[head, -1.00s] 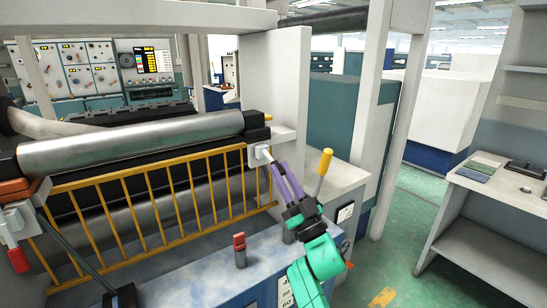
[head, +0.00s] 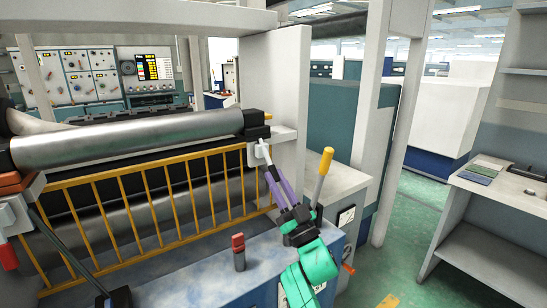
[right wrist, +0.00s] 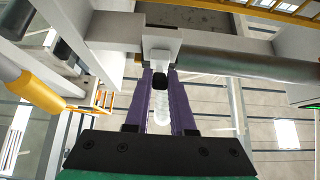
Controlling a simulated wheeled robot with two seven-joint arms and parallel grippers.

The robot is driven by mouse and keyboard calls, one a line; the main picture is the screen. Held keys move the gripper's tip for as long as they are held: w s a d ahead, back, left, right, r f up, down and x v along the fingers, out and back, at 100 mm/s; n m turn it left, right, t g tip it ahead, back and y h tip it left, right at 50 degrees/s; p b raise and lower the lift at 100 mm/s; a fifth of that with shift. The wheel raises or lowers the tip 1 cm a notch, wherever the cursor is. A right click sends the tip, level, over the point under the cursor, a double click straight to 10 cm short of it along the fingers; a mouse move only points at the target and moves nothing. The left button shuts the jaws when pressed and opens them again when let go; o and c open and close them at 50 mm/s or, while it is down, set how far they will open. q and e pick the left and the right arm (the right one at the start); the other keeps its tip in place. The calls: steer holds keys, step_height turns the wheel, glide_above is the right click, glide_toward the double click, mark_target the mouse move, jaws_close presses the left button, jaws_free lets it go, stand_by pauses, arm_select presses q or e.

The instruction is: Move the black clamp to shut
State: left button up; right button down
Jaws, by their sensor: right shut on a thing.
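The black clamp (head: 256,118) is at the right end of the steel roller, above a white bracket (head: 257,152). My right gripper (head: 268,170), with purple fingers, reaches up to just below this bracket. In the right wrist view the fingers (right wrist: 160,98) are shut on a pale handle (right wrist: 160,112) with a dark upper part (right wrist: 159,79), below the bracket (right wrist: 160,45). The fingers partly cover the handle in the head view, so its exact angle is hard to tell. My left gripper is not in view.
A yellow rail (head: 160,193) runs in front of the rollers. A yellow-handled lever (head: 323,172) stands close right of my right gripper. A red-topped knob (head: 238,243) stands on the blue ledge (head: 200,265). A red handle (head: 8,256) hangs at the far left.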

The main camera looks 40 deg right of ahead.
steer(key=shift+w+f, duration=0.1)
steer(key=shift+w+f+b, duration=0.6)
steer(key=shift+w+b, duration=0.1)
steer(key=shift+w, duration=0.25)
steer(key=shift+w+f, duration=0.1)
steer(key=shift+w, duration=0.05)
steer(key=shift+w+f+b, duration=0.15)
steer(key=shift+w+b, duration=0.3)
steer(key=shift+w, duration=0.05)
steer(key=c, duration=0.7)
jaws_free()
steer(key=shift+w, duration=0.1)
